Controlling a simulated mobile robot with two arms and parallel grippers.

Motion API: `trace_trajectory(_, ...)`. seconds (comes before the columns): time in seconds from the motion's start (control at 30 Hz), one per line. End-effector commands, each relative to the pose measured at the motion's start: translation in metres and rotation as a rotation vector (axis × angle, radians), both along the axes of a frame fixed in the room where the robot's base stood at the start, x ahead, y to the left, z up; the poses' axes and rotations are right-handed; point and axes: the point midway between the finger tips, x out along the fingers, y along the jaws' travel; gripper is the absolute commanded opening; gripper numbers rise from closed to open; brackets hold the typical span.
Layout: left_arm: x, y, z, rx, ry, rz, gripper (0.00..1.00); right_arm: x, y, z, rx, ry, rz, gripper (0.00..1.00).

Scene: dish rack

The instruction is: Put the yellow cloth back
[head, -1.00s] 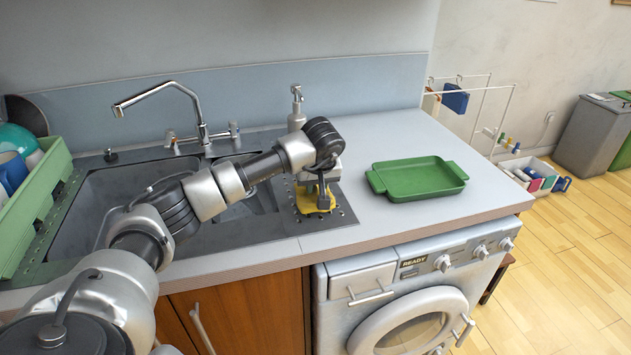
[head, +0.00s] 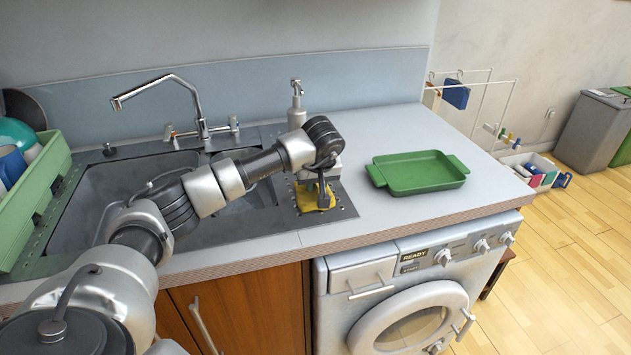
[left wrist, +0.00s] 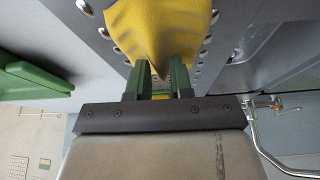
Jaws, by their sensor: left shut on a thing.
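The yellow cloth (head: 309,199) is at the right end of the sink unit, on or just above the studded drainer surface (head: 341,211). In the left wrist view the cloth (left wrist: 165,30) is bunched to a point between the green fingers. My left gripper (head: 322,190) points down over the drainer. In the left wrist view the gripper (left wrist: 160,80) is shut on the cloth. Whether the cloth rests on the surface is hard to tell. My right gripper is not in view.
A green tray (head: 418,187) lies on the counter to the right. A soap dispenser (head: 297,105) stands behind my gripper. The tap (head: 198,105) and sink basin (head: 110,190) are to the left, with a green dish rack (head: 38,190) at the far left. The right counter is otherwise clear.

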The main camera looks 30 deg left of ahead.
Motion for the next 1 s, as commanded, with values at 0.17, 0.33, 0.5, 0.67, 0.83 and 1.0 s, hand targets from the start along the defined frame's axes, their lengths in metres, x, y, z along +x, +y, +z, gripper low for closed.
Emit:
trace_trajectory(0.17,0.0001,0.0001,-0.0020,0.000,0.000,0.000,0.00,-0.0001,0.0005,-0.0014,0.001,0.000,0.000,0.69)
trace_trajectory(0.33,0.0001,0.0001,-0.0046,-0.001,-0.001,0.000,0.00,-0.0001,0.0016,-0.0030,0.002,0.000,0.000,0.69)
trace_trajectory(0.5,0.0002,0.0000,-0.0052,-0.001,-0.001,0.000,0.33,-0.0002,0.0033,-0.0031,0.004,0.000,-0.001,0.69)
trace_trajectory(0.67,0.0001,0.0000,-0.0053,0.000,0.000,0.000,0.51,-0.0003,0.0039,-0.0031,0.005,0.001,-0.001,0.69)
trace_trajectory(0.83,0.0000,0.0000,-0.0054,0.000,0.000,0.000,0.51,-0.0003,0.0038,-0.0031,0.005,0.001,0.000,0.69)
trace_trajectory(1.0,0.0000,-0.0001,-0.0055,0.000,0.000,0.000,0.51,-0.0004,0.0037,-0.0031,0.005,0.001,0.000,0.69)
